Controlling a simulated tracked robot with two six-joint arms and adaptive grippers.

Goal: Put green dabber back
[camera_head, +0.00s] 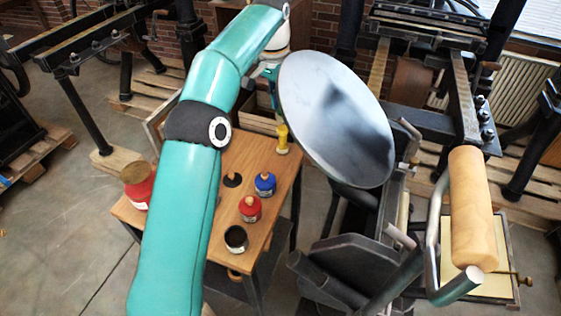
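No green dabber can be made out for certain. My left arm reaches up across the table, and its wrist bends down at the top centre. My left gripper (263,72) is above the far end of the table, beside the round grey disc. It is small and partly hidden, so I cannot tell whether it is open or holds something. Blue (265,184) and red (250,209) dabbers with wooden knobs stand on the wooden table (283,186). My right gripper is not in view.
A yellow item (282,139) stands near the table's far edge. A dark open pot (236,239) and a red jar (138,186) stand on the table. The press's tilted disc (335,118) and a wooden roller (471,208) are to the right.

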